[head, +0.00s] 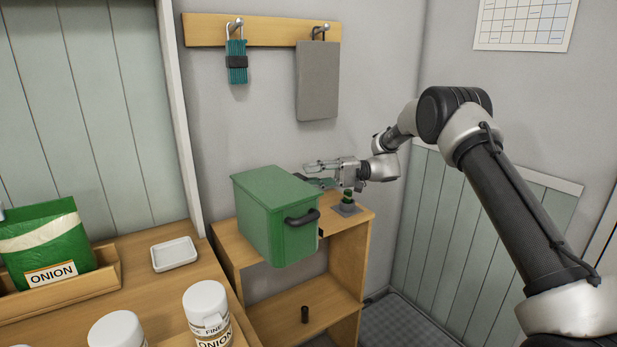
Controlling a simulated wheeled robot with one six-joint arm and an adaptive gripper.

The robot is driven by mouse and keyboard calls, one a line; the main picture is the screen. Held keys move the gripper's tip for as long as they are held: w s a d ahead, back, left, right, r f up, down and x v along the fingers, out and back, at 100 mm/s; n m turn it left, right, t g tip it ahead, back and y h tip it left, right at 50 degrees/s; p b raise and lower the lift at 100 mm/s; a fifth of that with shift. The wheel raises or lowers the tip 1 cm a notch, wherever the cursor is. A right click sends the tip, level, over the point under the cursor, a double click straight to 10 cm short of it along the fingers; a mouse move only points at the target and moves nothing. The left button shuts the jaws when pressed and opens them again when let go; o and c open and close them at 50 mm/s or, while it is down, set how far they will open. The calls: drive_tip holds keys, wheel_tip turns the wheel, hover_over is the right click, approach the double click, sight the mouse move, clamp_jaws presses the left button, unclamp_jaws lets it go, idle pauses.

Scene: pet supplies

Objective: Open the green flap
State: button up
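A green box (268,222) with a flat green lid (275,187) stands on a wooden shelf unit. The lid lies closed on top. A dark handle (302,217) sticks out from the box's right-hand face. I cannot tell which panel is the flap. My gripper (312,173) reaches in from the right, beside the upper right edge of the box and pointing left. Its fingers look spread apart, with nothing seen between them. I cannot tell whether a finger touches the box.
A small green item on a grey base (347,205) stands just below my gripper. A grey board (317,82) and a teal bundle (237,62) hang behind. A white dish (174,254) lies left.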

drive_tip(key=shift+x, duration=0.8)
clamp_jaws()
